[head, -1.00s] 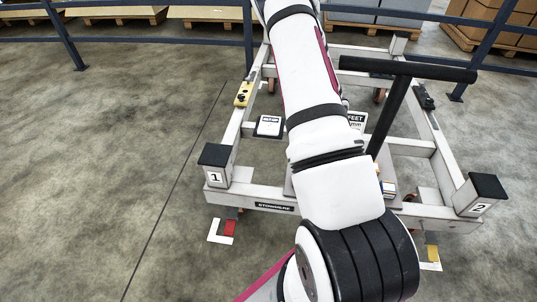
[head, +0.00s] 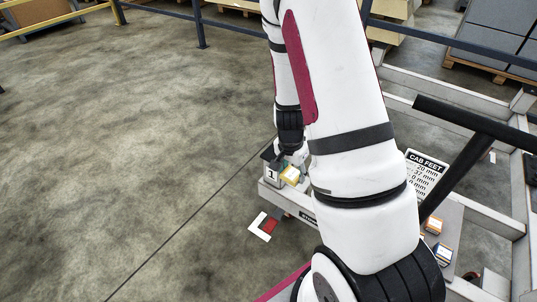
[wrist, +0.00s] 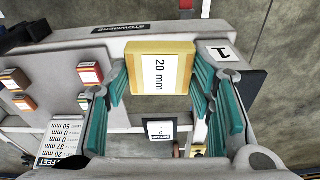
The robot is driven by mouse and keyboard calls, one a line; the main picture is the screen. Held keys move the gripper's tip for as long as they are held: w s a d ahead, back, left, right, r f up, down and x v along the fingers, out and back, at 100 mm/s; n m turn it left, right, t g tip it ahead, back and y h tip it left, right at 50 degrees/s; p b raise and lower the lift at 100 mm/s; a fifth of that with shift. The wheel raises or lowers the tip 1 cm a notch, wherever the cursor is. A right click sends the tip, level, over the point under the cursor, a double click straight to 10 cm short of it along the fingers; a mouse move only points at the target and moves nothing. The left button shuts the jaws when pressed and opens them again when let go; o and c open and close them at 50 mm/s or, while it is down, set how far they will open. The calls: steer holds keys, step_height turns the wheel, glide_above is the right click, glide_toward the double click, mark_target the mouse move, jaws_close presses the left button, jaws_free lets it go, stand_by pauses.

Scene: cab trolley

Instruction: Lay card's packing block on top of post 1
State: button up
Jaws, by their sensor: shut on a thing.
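My gripper (wrist: 160,84) is shut on a yellow block (wrist: 160,62) marked 20 mm, with a teal finger on each side. The block also shows in the head view (head: 290,175), close beside post 1 (head: 271,174) at the trolley's near left corner. In the wrist view, the post's number plate (wrist: 221,52) and dark top (wrist: 249,97) are right of the block. I cannot tell whether block and post touch. The card (head: 425,174) headed CAB FEET lists several millimetre values, the top one reading 20 mm. My arm hides part of the trolley.
Several other blocks (head: 433,225) lie on a tray right of my arm; in the wrist view they are at left (wrist: 90,73). A black handle bar (head: 470,125) crosses the right side. A red and white floor mark (head: 264,226) lies below post 1. Floor at left is clear.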

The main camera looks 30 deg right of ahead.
steer(key=shift+w+a+r+n, duration=0.15)
steer(key=shift+w+a+n, duration=0.15)
steer(key=shift+a, duration=0.1)
steer(key=w+d, duration=0.2)
steer(key=w, duration=0.2)
steer(key=w+d+f+b, duration=0.1)
steer(key=w+d, duration=0.1)
steer(key=w, duration=0.3)
steer(key=w+d+b, duration=0.1)
steer(key=w+d, duration=0.1)
steer(key=w, duration=0.3)
steer(key=shift+d+f, duration=0.2)
steer(key=shift+f, duration=0.1)
steer(key=shift+w+f+b, duration=0.1)
steer(key=shift+f+b, duration=0.65)
steer(key=shift+f, duration=0.95)
steer(key=shift+f, duration=0.1)
steer(key=shift+f, duration=0.1)
steer(key=o, duration=1.1)
steer(key=shift+o, duration=0.2)
